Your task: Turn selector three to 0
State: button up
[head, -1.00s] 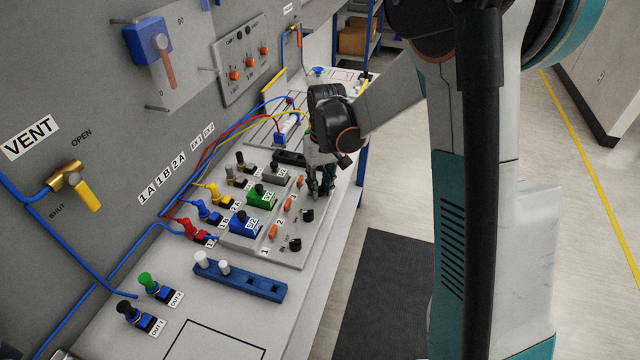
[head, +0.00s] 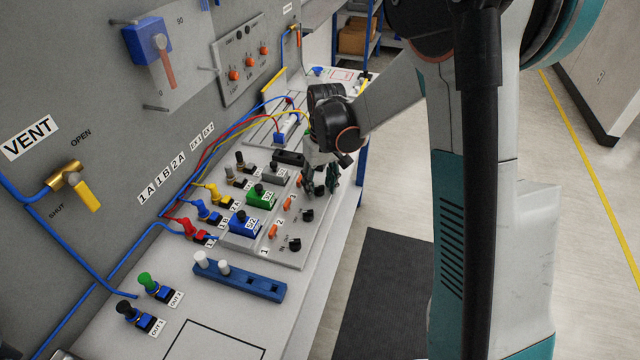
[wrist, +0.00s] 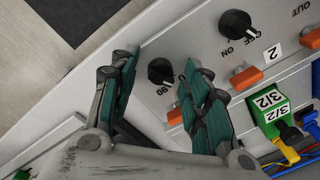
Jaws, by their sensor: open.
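Selector three appears to be the black round knob (wrist: 160,70) with an upside-down "90" printed beside it. In the wrist view it lies between my gripper's two teal fingers, apart from both as far as I can see. The knob's exact pointing direction is hard to tell, and I cannot see a "0" mark.
A similar knob (wrist: 235,23) marked OFF and ON sits near label 2 (wrist: 273,52). An orange part (wrist: 247,78) is close to the right finger. A green 3/2 block (wrist: 268,108) stands further right. Clear floor lies beyond the panel edge.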

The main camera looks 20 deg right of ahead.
aim_at(323, 186)
jog(key=shift+r, duration=0.15)
notch_tip(323, 186, up, 12)
jog(key=shift+d, duration=0.4)
dwell(0.3)
jog(key=s+r+t, duration=0.2)
jog(key=s+t, duration=0.1)
jog(key=s, duration=0.8)
jog(key=s+r+m+t, duration=0.1)
jog(key=s+r+t, duration=0.2)
jog(key=s, duration=0.9)
jog(key=shift+a+t+h, duration=0.3)
jog(key=shift+a+t, duration=0.15)
jog(key=shift+t, duration=0.15)
